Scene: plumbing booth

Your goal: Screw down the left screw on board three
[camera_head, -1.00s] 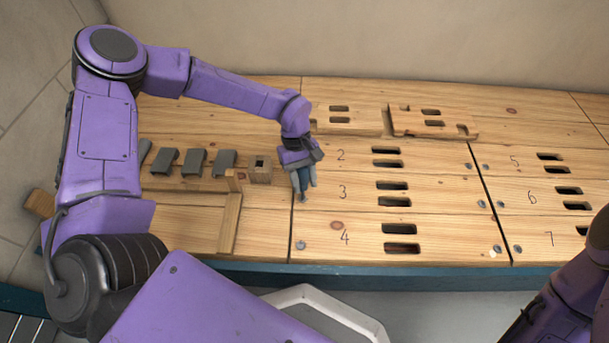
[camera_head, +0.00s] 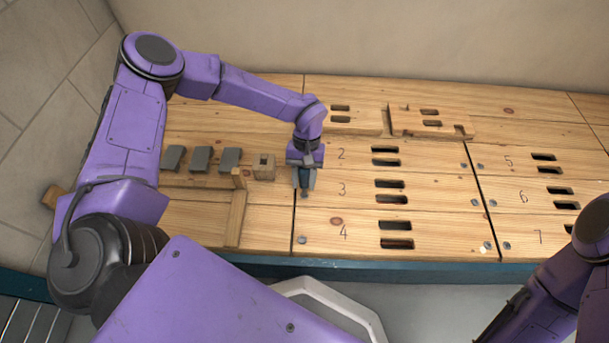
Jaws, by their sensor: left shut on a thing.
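Board three (camera_head: 359,190) is the wooden plank marked 3, with two dark slots near its middle. My left gripper (camera_head: 304,186) points down over its left end. It is shut on a small dark screwdriver-like tool (camera_head: 305,180) held upright between the fingers, with its tip low at the board. The left screw of board three is hidden under the gripper and tool. A screw head (camera_head: 474,203) shows at the board's right end. Only my right arm shows at the lower right; its gripper is out of view.
Board four (camera_head: 359,235) lies in front, with a screw (camera_head: 302,240) at its left end. Several grey blocks (camera_head: 201,158), a small wooden block with a hole (camera_head: 264,166) and a wooden bar (camera_head: 236,216) lie left of my gripper. A loose slotted board (camera_head: 430,122) lies behind.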

